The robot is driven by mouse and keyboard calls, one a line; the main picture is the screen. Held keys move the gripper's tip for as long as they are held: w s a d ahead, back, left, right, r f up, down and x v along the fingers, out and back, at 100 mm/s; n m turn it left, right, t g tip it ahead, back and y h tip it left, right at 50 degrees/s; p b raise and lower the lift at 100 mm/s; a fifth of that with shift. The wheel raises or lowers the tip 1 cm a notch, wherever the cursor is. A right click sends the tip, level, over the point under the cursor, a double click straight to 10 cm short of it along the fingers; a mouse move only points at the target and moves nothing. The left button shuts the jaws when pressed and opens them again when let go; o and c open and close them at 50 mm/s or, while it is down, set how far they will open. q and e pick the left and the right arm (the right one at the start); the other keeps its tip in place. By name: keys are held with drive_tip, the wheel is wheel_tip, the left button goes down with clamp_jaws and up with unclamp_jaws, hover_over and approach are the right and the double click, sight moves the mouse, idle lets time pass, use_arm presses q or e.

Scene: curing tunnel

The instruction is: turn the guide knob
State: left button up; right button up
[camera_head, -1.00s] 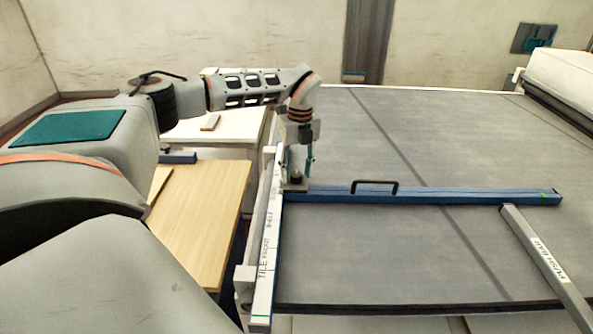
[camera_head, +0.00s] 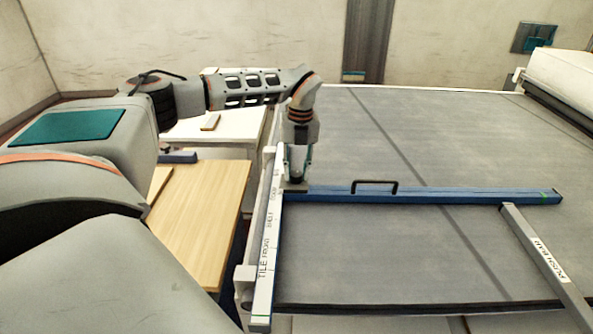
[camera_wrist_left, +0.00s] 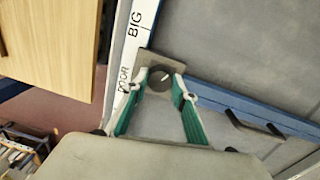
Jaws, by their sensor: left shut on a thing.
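The guide knob (camera_wrist_left: 159,79) is a small dark round knob on a grey plate (camera_wrist_left: 151,59), at the left end of a blue guide bar (camera_head: 430,196). In the head view the plate sits on the white lettered rail (camera_head: 265,255), and the knob is mostly hidden by my gripper. My left gripper (camera_head: 297,174) points down over it. In the left wrist view its two green-padded fingers (camera_wrist_left: 160,92) reach to either side of the knob and are shut on it. My right gripper is in neither view.
A black handle (camera_head: 375,184) stands up from the blue bar. A grey bar marked as a push bar (camera_head: 540,255) lies across the grey bed (camera_head: 390,250) at right. A wooden tabletop (camera_head: 205,215) is left of the rail, beyond a gap.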

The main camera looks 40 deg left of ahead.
use_arm(q)
drive_tip(key=m, duration=0.4)
drive_tip(key=shift+m, duration=0.3)
drive_tip(key=m, duration=0.3)
drive_tip(key=shift+m, duration=0.3)
drive_tip(key=m, duration=0.4)
drive_tip(key=shift+t, duration=0.3)
drive_tip(key=shift+s+m, duration=0.1)
drive_tip(key=shift+m, duration=2)
drive_tip(key=o, duration=1.1)
